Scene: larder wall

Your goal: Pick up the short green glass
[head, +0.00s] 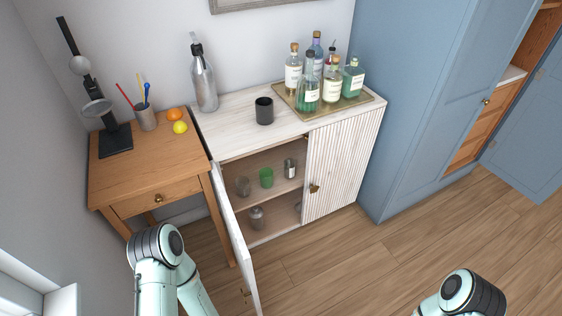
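The short green glass (266,177) stands upright on the middle shelf inside the white cabinet (246,113), behind its open left door (237,245). A clear grey glass (243,187) stands to its left, and a metal cup or tin with a pale label (290,168) stands to its right. Parts of my arms show at the bottom left and bottom right. Neither gripper is in view.
The cabinet's ribbed right door (340,172) is closed. A dark cup (264,111) and a tray (371,97) of several bottles stand on top. A wooden side table (150,170) is at left. A tall blue cupboard (415,90) is at right. Floor in front is clear.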

